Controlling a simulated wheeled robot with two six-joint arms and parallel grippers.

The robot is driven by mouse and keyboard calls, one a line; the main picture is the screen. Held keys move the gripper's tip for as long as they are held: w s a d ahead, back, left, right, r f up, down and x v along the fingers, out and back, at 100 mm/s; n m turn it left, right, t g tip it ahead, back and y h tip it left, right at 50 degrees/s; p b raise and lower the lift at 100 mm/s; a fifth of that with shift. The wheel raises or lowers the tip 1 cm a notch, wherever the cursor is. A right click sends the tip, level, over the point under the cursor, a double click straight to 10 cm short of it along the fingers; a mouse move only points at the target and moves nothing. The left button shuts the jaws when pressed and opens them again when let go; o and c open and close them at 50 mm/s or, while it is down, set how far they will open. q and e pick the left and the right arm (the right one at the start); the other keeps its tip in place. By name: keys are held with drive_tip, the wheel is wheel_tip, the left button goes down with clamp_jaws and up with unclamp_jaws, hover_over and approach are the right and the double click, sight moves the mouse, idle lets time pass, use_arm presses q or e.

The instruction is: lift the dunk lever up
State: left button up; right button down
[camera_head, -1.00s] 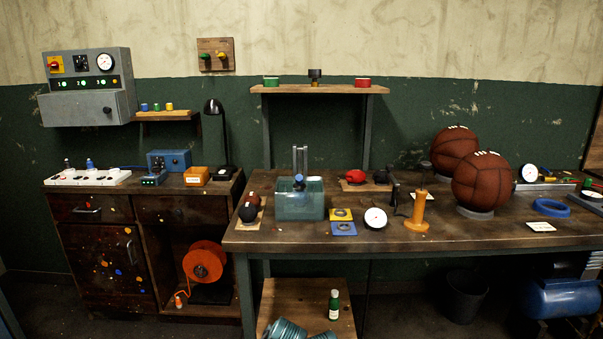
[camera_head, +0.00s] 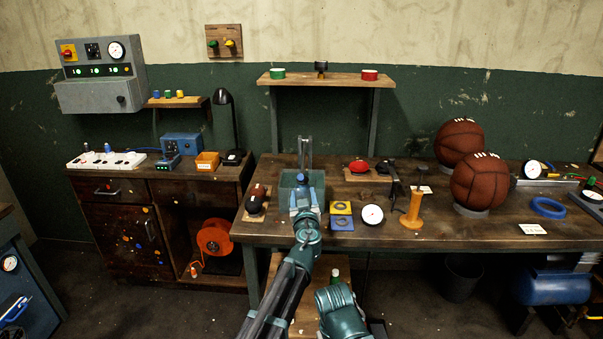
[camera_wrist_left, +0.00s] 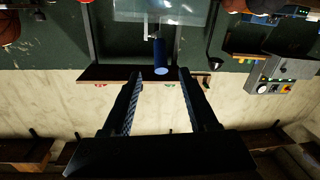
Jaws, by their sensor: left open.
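The dunk tank (camera_head: 285,180), a teal see-through box with a grey upright frame (camera_head: 305,147), stands near the left end of the workbench. The dunk lever's blue handle (camera_wrist_left: 160,52) points toward my left gripper in the left wrist view. My left gripper (camera_wrist_left: 161,75) is open, its two dark fingers on either side of the handle's end line. The handle's tip is about level with the fingertips, and no contact shows. In the head view, my left gripper (camera_head: 305,207) is in front of the tank and covers part of it. My right gripper is not in view.
A shelf (camera_head: 330,79) hangs above. Large leather balls (camera_head: 480,182) are farther right.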

use_arm(q)
approach(303, 168)
drive_tip(key=w, duration=0.1)
drive_tip(key=w+a+r, duration=0.1)
drive_tip(key=shift+w+a+r, duration=0.2)
drive_tip(key=shift+w+r, duration=0.05)
drive_tip(key=shift+w, duration=0.05)
clamp_jaws()
idle(0.3)
idle(1.1)
